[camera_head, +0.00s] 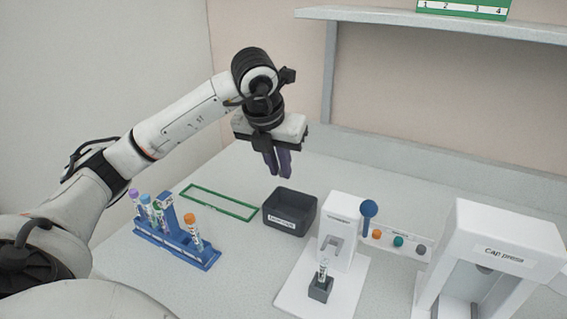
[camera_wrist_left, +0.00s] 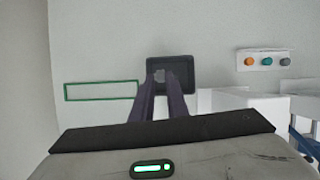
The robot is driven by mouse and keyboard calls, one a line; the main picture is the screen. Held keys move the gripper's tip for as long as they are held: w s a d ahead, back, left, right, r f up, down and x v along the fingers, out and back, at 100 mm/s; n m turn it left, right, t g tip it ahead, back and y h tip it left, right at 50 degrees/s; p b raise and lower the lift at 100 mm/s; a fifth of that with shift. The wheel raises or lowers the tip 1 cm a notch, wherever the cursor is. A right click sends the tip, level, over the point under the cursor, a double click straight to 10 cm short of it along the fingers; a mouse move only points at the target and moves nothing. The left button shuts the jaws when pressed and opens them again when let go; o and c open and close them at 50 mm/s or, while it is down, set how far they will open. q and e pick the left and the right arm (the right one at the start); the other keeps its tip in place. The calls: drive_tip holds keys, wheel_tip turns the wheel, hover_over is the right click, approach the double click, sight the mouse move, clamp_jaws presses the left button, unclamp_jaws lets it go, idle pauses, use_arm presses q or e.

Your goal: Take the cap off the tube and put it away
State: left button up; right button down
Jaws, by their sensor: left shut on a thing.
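My left gripper (camera_head: 278,172) hangs with its purple fingers pointing down, above and a little behind the dark open bin (camera_head: 268,222). In the left wrist view the fingertips (camera_wrist_left: 161,76) are over the bin (camera_wrist_left: 184,63) and hold a small grey cap (camera_wrist_left: 159,75) between them. In the head view the cap is hard to make out. A tube (camera_head: 323,270) with no visible cap stands upright in a small dark holder (camera_head: 320,289) in front of the white device. My right gripper is not in view.
A blue rack (camera_head: 190,248) with several capped tubes stands at left. A green outline (camera_head: 218,202) marks bare table beside the bin. The white device (camera_head: 341,217), a panel of coloured buttons (camera_head: 398,242) and the cap press (camera_head: 500,250) stand at right. A shelf (camera_head: 430,22) is above.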

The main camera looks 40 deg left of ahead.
use_arm(q)
drive_tip(key=shift+s+f+b, duration=0.1)
drive_tip(key=shift+f+b, duration=0.3)
drive_tip(key=shift+f, duration=0.4)
wheel_tip(320, 180, down, 4)
drive_tip(key=b, duration=0.3)
drive_tip(key=shift+f, duration=0.15)
drive_tip(key=o, duration=0.8)
drive_tip(key=v, duration=1)
drive_tip(key=shift+p, duration=0.4)
